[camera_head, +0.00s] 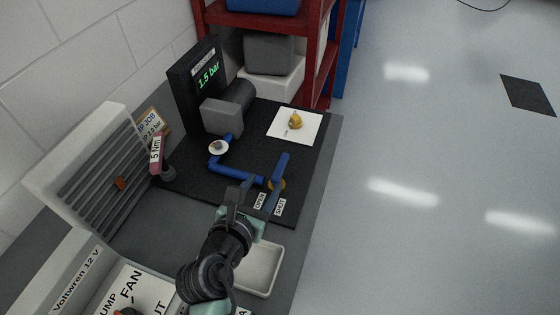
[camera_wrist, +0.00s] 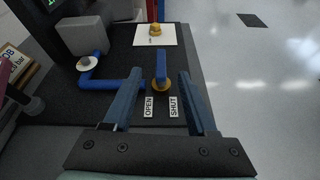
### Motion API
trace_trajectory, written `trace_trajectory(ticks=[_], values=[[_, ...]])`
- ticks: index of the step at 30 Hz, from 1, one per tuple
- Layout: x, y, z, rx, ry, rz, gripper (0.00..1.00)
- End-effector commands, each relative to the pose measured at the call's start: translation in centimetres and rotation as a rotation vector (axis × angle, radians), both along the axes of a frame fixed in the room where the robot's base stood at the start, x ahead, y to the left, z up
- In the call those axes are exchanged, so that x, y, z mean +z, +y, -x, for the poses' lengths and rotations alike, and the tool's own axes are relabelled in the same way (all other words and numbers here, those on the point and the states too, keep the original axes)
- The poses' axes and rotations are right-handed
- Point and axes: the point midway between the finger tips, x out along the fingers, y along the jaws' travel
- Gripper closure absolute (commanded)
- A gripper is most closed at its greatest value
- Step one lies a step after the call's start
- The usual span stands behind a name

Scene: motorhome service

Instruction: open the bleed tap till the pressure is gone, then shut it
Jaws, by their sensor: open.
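The bleed tap has a blue lever (camera_head: 282,165) on a brass body (camera_wrist: 161,87) at the end of a blue pipe (camera_head: 238,171). The lever stands roughly crosswise to the pipe's last run and points away from my gripper. OPEN (camera_wrist: 149,107) and SHUT (camera_wrist: 173,106) labels lie on the near side of the tap. The gauge display (camera_head: 208,76) reads 1.5 bar in green. My gripper (camera_head: 258,188) is open and empty. In the wrist view its fingers appear either side of the tap; whether they touch it I cannot tell.
A white card (camera_head: 310,132) with a brass fitting (camera_head: 296,121) lies behind the tap. A pale tray (camera_head: 260,270) sits near my gripper. A grey finned panel (camera_head: 95,165) and a pink 5 Nm tool (camera_head: 156,153) are left. Open floor (camera_head: 430,150) is right.

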Motion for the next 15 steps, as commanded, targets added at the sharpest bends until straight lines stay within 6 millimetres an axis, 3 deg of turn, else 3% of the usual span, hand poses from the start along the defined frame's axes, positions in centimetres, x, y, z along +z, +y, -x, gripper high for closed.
trace_trajectory(ticks=[5,15], values=[[-1.6,0.0,0.3,0.027,0.056,0.097,0.43],[-3.6,-1.6,-4.4,0.027,0.055,0.097,0.43]])
